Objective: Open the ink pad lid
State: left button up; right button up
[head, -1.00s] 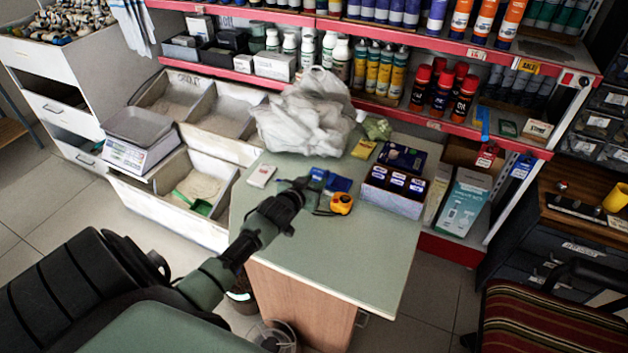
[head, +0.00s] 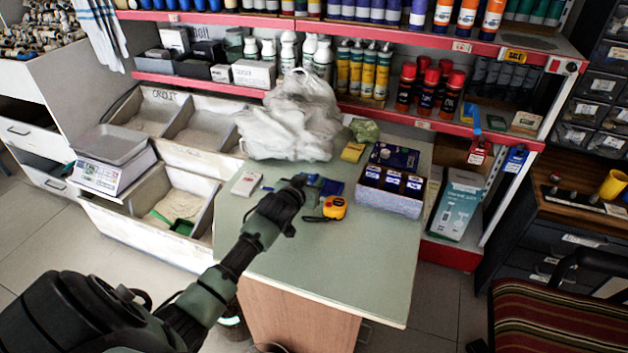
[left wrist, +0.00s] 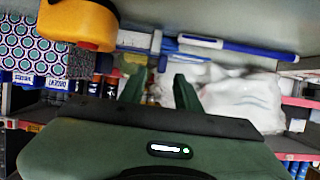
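My left gripper (head: 299,181) is over the green-grey counter (head: 350,265), beside a small dark blue flat item (head: 332,187) that looks like the ink pad. The gripper partly hides the blue things there, so I cannot tell whether a lid is open. In the left wrist view the two fingers (left wrist: 158,88) stand apart with nothing held between them. A blue and white pen-like item (left wrist: 235,46) lies beyond the fingertips in that view. The ink pad is not clear there. My right gripper is not in view.
A yellow tape measure (head: 334,208) lies right of the gripper; it also shows in the left wrist view (left wrist: 78,22). A patterned box (head: 390,200) stands further right, white plastic bags (head: 290,125) behind, and a small white box (head: 245,184) left. The counter's front is clear.

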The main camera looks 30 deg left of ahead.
aim_at(316, 177)
pick_arm(q)
jog(key=shift+x, duration=1.9)
jog(key=shift+a, duration=0.1)
grip_shut()
